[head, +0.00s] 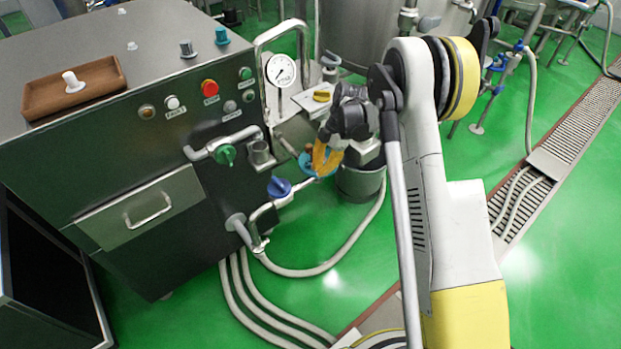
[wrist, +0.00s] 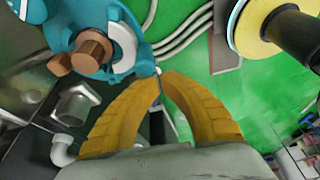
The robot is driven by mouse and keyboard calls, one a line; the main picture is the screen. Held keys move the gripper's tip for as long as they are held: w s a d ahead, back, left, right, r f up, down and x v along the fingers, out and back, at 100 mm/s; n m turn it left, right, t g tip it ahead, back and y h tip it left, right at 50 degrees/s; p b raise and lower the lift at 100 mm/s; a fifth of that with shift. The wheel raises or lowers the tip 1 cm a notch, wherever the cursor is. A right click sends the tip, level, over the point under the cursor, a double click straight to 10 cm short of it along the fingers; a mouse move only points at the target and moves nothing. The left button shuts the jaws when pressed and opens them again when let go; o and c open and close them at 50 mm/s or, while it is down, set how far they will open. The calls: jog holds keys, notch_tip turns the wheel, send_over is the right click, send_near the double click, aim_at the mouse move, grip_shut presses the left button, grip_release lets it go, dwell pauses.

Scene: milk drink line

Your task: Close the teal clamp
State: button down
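The teal clamp (wrist: 88,22) fills the upper left of the wrist view, with a brown wing nut (wrist: 90,52) and a pale curved inner part beside it. In the head view only a small teal piece of the clamp (head: 306,163) shows beside and behind the orange fingers. My gripper (wrist: 160,75) has its two orange fingertips together or nearly so, just right of and below the clamp. I see nothing clearly held between them. It also shows in the head view (head: 321,172), pointing down at the pipework. Whether the tips touch the clamp is unclear.
A steel machine (head: 130,130) with buttons stands at left, a pressure gauge (head: 281,70) on its right side. A blue valve handle (head: 279,187) and a green one (head: 226,154) sit close to my gripper. Hoses (head: 310,270) run over the green floor.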

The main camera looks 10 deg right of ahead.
jog(key=shift+w+d, duration=0.5)
jog(key=shift+d, duration=0.15)
jog(key=shift+w+d, duration=0.45)
jog(key=shift+d, duration=0.2)
jog(key=shift+w+d, duration=0.15)
